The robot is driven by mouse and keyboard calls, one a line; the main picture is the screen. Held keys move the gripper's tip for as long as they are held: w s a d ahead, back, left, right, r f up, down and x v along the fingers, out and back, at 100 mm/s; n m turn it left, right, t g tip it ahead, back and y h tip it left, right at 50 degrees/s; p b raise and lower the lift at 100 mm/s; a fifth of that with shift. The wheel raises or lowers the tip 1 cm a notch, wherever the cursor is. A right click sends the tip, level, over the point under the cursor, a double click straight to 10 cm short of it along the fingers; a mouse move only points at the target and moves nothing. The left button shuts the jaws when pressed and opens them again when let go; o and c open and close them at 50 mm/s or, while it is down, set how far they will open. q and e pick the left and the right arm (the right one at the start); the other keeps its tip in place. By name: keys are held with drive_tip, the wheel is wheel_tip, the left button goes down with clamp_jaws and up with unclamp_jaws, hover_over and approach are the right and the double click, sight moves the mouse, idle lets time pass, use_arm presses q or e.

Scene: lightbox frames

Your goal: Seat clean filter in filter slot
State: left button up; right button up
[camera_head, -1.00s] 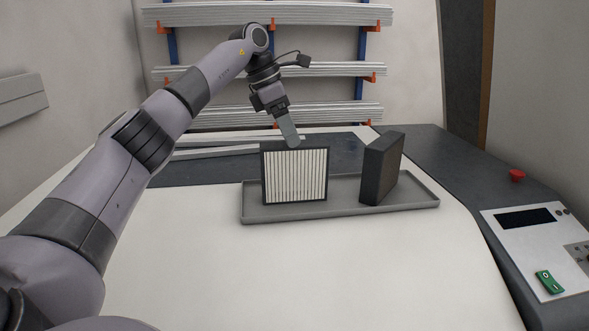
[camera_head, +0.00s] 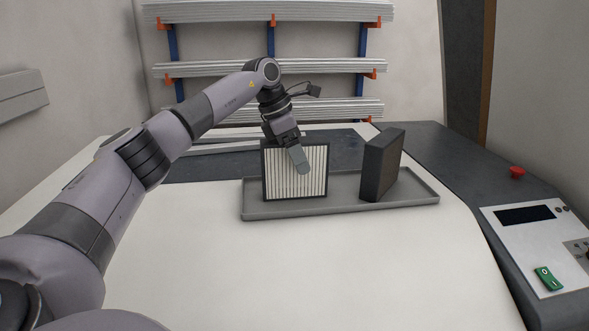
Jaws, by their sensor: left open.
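The clean filter (camera_head: 285,182), a white pleated panel in a dark frame, stands upright in the left part of a shallow grey tray (camera_head: 300,210). A second panel (camera_head: 382,165), dark on the sides I see, stands turned at an angle in the right part of the tray. My left gripper (camera_head: 299,160) points down at the clean filter's top edge. It is open, with one finger in front of the pleats; the other finger is hidden, and I cannot tell whether it touches the filter. I cannot make out a filter slot. My right gripper is out of view.
A control panel (camera_head: 535,255) with a green switch and a red button (camera_head: 517,172) lie on the right. A rack of pale metal profiles (camera_head: 275,68) stands behind. The white table top in front of the tray is clear.

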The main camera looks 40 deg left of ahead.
use_arm(q)
drive_tip(key=shift+f, duration=0.2)
idle(0.3)
drive_tip(key=c, duration=1)
drive_tip(key=shift+c, duration=1)
drive_tip(key=shift+r, duration=0.1)
